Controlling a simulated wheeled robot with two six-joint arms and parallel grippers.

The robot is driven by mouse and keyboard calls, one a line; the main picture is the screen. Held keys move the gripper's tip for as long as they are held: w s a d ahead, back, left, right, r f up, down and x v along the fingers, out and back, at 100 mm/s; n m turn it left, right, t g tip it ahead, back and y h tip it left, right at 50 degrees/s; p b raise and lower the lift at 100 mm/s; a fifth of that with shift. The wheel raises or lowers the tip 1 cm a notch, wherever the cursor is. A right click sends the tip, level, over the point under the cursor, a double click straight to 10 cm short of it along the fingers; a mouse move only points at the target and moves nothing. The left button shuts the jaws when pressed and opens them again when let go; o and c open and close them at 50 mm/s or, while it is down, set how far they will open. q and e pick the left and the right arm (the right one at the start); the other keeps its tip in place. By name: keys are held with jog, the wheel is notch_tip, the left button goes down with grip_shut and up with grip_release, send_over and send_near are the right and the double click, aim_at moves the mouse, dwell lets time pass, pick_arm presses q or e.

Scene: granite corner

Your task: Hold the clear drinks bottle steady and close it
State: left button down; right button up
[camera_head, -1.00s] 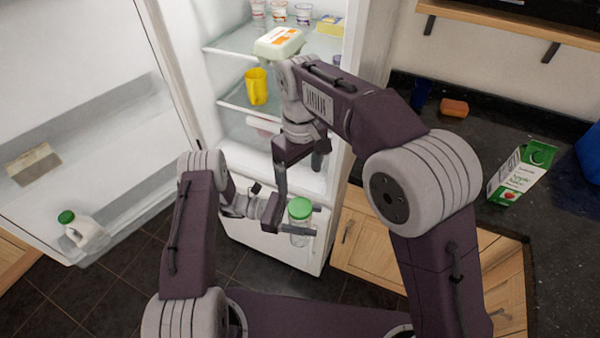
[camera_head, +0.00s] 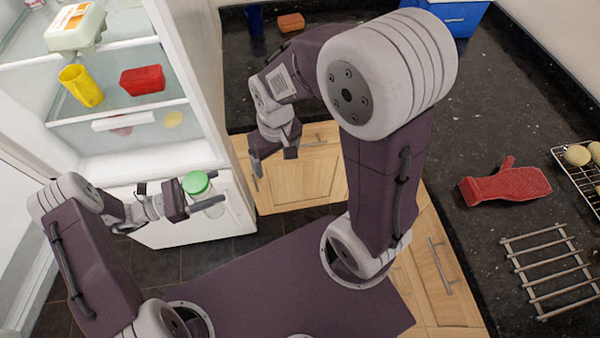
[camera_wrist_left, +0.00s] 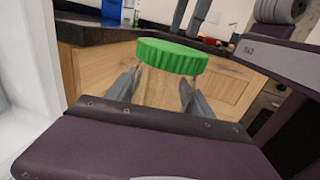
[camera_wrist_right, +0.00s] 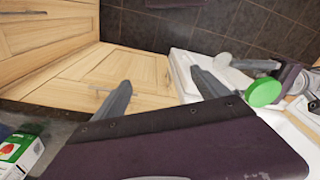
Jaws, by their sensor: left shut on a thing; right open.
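The clear drinks bottle (camera_head: 216,204) stands roughly upright in my left gripper (camera_head: 209,204), in front of the open fridge. Its green lid (camera_head: 196,183) sits on top; I cannot tell how tight it is. In the left wrist view the lid (camera_wrist_left: 171,56) shows just above the fingers (camera_wrist_left: 161,93), and the see-through body is hard to make out. My right gripper (camera_head: 273,164) is open and empty, to the right of the bottle and apart from it, before a wooden cupboard. In the right wrist view the lid (camera_wrist_right: 264,92) is at the right, outside the open fingers (camera_wrist_right: 163,88).
The open fridge holds a yellow mug (camera_head: 80,86), a red box (camera_head: 142,80) and an egg carton (camera_head: 76,26). On the dark counter are a red oven mitt (camera_head: 506,184), a metal rack (camera_head: 548,262), an orange sponge (camera_head: 291,22) and a blue box (camera_head: 452,16).

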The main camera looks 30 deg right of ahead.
jog(key=s+d+f+m, duration=0.2)
jog(key=s+d, duration=0.2)
jog(key=s, duration=0.1)
jog(key=shift+s+f, duration=0.25)
jog(key=shift+f, duration=0.1)
